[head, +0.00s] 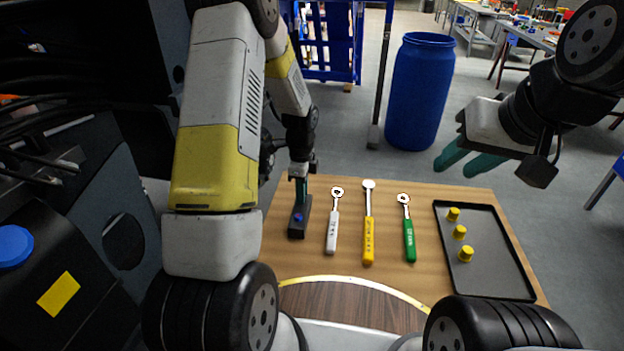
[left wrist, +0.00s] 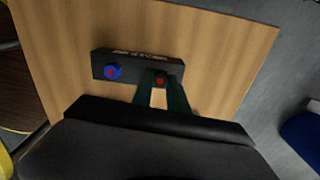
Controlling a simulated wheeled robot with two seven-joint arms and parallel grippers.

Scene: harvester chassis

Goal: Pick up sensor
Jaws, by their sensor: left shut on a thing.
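The sensor is a small black block (head: 297,228) with a blue round part, lying at the left side of the wooden table in the head view. In the left wrist view the sensor (left wrist: 135,66) shows a blue knob with a red centre and a second red spot. My left gripper (head: 301,186) points down at its far end, with the green fingers shut on it. The fingertips (left wrist: 160,84) are at the red spot in the left wrist view. I cannot tell whether the sensor is clear of the table. My right gripper (head: 468,166) hangs in the air, empty, its green fingers apart.
White (head: 332,232), yellow (head: 368,240) and green (head: 409,240) ratchet wrenches lie right of the sensor on the table (head: 420,190). A black tray (head: 490,275) with yellow caps (head: 459,232) is at the right. A blue barrel (head: 420,90) stands behind. Dark machinery (head: 75,220) is at the left.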

